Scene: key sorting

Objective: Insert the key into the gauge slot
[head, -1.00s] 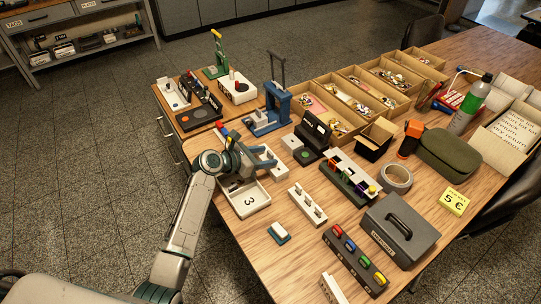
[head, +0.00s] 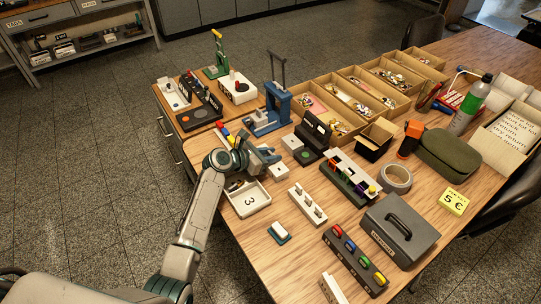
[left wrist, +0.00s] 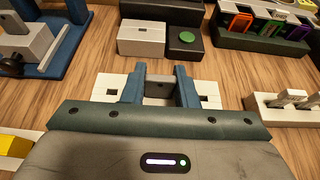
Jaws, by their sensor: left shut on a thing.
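My left gripper (head: 270,154) is over the near left part of the table. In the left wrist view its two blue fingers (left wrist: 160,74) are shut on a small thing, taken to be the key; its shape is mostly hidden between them. Beyond the fingertips is a white block (left wrist: 143,38) with a thin dark slit in its top, apparently the gauge. It joins a dark block with a green button (left wrist: 187,37). The white block (head: 292,143) also shows in the head view, just right of my fingertips, apparently apart from them. My right gripper is not in view.
A white tray marked 3 (head: 263,203) lies below my gripper. A white rack with grey pieces (head: 307,207) and a rack of coloured keys (head: 347,185) stand to the right. A blue press-like device (head: 268,122) stands behind.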

